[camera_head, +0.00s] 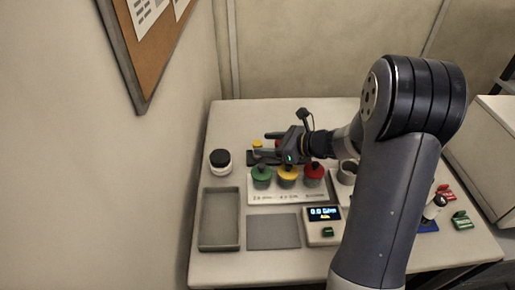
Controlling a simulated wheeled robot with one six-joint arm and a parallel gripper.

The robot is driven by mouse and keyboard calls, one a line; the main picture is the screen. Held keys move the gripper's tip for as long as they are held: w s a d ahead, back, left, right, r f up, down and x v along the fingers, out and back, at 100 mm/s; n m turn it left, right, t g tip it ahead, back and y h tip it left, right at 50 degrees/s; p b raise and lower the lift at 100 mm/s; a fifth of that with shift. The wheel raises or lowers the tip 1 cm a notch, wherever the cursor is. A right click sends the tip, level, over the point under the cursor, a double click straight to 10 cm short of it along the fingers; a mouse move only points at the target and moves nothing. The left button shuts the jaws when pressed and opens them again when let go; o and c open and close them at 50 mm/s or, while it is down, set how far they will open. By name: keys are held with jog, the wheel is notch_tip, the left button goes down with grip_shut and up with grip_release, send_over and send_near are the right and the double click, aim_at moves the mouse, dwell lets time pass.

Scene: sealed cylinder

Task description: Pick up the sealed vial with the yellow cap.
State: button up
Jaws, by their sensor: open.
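A yellow-capped piece (287,172) stands in the middle of a row on a white labelled board (262,197), between a green-capped one (261,174) and a red-capped one (313,171). Another small yellow top (257,143) shows farther back, close to my fingertips. Its body is mostly hidden, so I cannot tell which yellow one is the sealed vial. My gripper (263,142) is open and points left, behind the row. The farther yellow top appears between or just beyond its fingers; contact cannot be told.
A white jar with a black lid (220,161) and an empty grey tray (219,247) stand at the left. A grey pad (273,231) and a scale with a lit display (324,225) are in front. A grey cup (347,172) stands right of the row. Small items lie at the right.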

jog(key=shift+x, duration=1.1)
jog(key=c, duration=1.1)
